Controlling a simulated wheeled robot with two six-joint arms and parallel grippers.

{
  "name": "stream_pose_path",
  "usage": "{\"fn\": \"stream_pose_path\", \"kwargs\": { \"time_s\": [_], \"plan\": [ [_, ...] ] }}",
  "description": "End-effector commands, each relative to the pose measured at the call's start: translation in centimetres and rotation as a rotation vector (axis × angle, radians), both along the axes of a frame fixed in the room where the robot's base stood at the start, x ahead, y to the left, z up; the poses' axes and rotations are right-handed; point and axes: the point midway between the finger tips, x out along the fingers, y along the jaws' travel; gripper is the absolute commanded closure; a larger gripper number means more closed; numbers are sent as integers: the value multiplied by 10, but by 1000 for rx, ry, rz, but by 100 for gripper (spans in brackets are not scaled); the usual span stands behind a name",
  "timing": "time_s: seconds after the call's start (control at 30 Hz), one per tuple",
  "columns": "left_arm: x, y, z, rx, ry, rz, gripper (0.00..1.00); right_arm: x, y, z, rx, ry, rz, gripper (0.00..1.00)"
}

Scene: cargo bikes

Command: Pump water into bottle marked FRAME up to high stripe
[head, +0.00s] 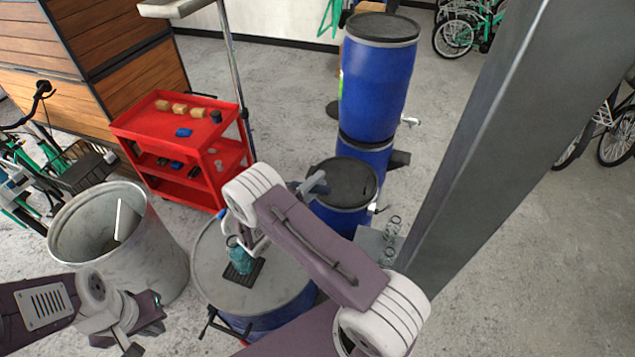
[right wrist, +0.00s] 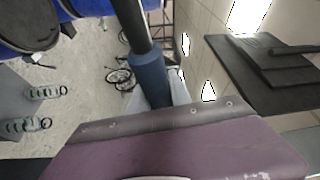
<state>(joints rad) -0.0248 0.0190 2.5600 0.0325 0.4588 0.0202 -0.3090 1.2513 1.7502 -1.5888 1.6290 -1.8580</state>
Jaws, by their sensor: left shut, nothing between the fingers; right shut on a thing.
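A translucent teal bottle (head: 240,258) stands upright on a black mat (head: 246,274) on the grey-topped blue drum (head: 212,262). Its marking, stripes and water level are too small to read, and my right arm covers its upper surroundings. My right gripper (right wrist: 153,92) is shut on a blue sleeve (right wrist: 149,72) on a dark rod, seemingly the pump handle. In the head view a grey-blue bar (head: 314,186) sticks out behind my right wrist, and the fingers are hidden. My left gripper (head: 136,328) is shut and empty at lower left, apart from the drum and bottle.
A grey bin (head: 75,235) stands left of the drum. A red cart (head: 135,127) with small blocks is behind it. Stacked blue barrels (head: 375,85) and a black-lidded barrel (head: 345,180) stand behind my right arm. A grey post (head: 500,130) crosses the right side.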

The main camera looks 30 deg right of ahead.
Motion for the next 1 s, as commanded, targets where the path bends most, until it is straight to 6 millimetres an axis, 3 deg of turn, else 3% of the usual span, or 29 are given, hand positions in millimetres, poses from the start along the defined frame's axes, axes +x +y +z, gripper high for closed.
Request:
{"fn": "stream_pose_path", "kwargs": {
  "time_s": [0.17, 0.43, 0.77, 0.8, 0.83, 1.0],
  "plan": [
    [0, 0, -1, 0, 0, 0, 100, 0, 0, 0, 0, -2, -2, 100],
    [0, 0, -33, 0, 0, 0, 100, 2, 1, -39, 100, -119, -1, 100],
    [0, 0, -31, 0, 0, 0, 100, 1, 1, -39, 114, -133, -1, 100],
    [0, 0, -31, 0, 0, 0, 100, 1, 1, -39, 114, -133, -1, 64],
    [0, 0, -31, 0, 0, 0, 100, 1, 1, -39, 114, -133, -1, 56],
    [0, 0, -31, 0, 0, 0, 100, 1, 1, -39, 113, -133, -1, 53]
  ]
}}
